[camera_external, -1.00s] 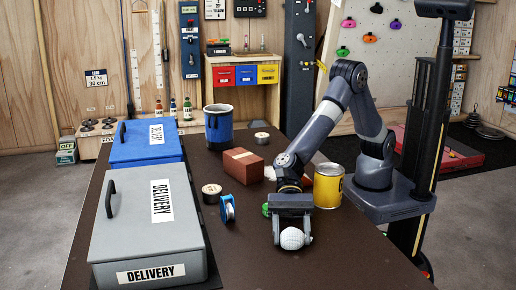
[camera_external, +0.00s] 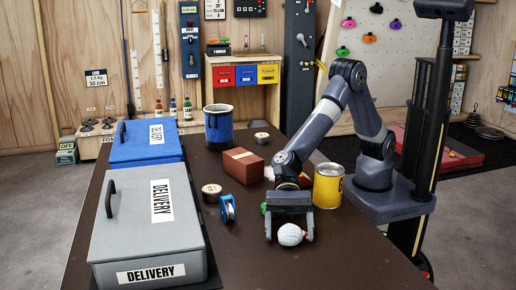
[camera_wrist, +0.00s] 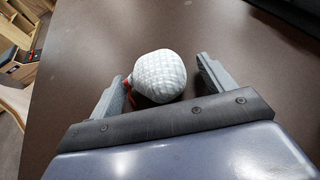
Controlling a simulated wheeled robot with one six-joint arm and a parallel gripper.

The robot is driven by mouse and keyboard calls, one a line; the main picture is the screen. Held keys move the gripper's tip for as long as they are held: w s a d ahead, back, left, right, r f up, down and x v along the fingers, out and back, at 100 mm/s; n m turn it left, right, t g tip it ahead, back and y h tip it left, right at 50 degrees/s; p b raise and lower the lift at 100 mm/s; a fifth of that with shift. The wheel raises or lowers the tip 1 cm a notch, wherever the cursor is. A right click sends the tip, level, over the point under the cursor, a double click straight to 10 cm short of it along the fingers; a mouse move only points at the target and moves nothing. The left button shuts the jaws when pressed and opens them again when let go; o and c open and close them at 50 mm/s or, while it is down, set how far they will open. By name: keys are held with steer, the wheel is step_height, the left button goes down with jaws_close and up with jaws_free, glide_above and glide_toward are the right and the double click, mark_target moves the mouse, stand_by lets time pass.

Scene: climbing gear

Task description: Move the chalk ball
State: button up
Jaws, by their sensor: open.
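The chalk ball (camera_external: 290,235) is white and textured, with a small red part showing at its left in the wrist view (camera_wrist: 159,77). It rests on the dark brown table near the front. My gripper (camera_external: 290,238) is open and low over the table, with one finger on each side of the ball. In the wrist view the ball lies between the fingertips (camera_wrist: 163,80), closer to the left finger. A gap shows at the right finger; I cannot tell whether the left finger touches the ball.
A grey delivery box (camera_external: 140,225) and a blue one (camera_external: 145,142) stand along the left. A blue spool (camera_external: 228,209), a yellow can (camera_external: 328,186), a red-brown block (camera_external: 243,164) and a blue pot (camera_external: 219,127) stand around. The front right of the table is clear.

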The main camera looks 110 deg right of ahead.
steer(key=shift+d, duration=0.1)
steer(key=v, duration=1)
steer(key=shift+s+d+r, duration=0.1)
steer(key=shift+s+d, duration=0.05)
steer(key=shift+d, duration=0.15)
steer(key=x, duration=1.1)
steer(key=shift+r, duration=0.1)
steer(key=shift+d, duration=0.1)
